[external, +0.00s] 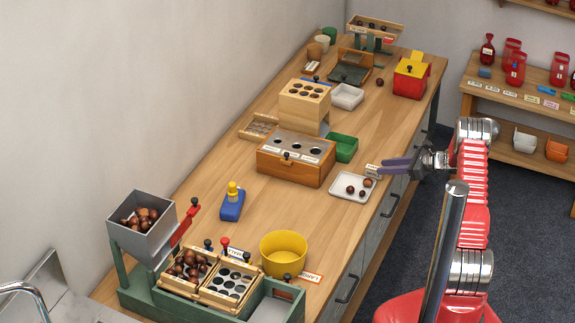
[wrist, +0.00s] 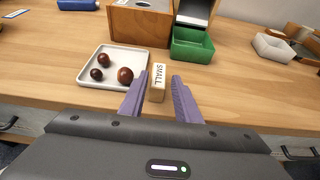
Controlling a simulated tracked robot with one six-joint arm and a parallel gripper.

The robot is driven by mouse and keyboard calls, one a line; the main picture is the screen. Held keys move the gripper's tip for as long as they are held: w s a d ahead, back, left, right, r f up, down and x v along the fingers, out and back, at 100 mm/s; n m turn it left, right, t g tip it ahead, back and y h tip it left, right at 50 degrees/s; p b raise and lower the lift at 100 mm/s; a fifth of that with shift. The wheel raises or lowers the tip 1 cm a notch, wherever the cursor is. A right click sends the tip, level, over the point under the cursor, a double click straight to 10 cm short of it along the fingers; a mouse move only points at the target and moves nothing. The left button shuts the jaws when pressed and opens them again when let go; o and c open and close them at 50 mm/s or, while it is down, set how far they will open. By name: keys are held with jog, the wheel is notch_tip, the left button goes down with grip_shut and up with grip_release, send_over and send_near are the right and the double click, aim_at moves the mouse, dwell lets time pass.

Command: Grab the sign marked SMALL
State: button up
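The SMALL sign (wrist: 157,83) is a small pale wooden block with a white label lettered in black, on the table by the front edge. In the external view the small sign (external: 372,169) is just beyond my gripper's tips. My gripper (wrist: 160,80) is open, with its two purple fingers on either side of the sign in the wrist view. The left finger looks close to the sign, and a gap shows on the right. I cannot tell whether either finger touches it. My gripper (external: 390,168) also shows at the table edge in the external view.
A white tray (wrist: 92,74) with three chestnuts lies just left of the sign. A green bin (wrist: 192,47) and a wooden box with holes (external: 283,171) stand behind. A yellow bowl (external: 284,242) is farther along. Bare tabletop lies right of the sign.

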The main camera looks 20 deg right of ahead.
aim_at(375, 168)
jog(key=shift+x, duration=2.6)
jog(key=shift+s, duration=0.1)
jog(key=shift+c, duration=0.3)
grip_shut()
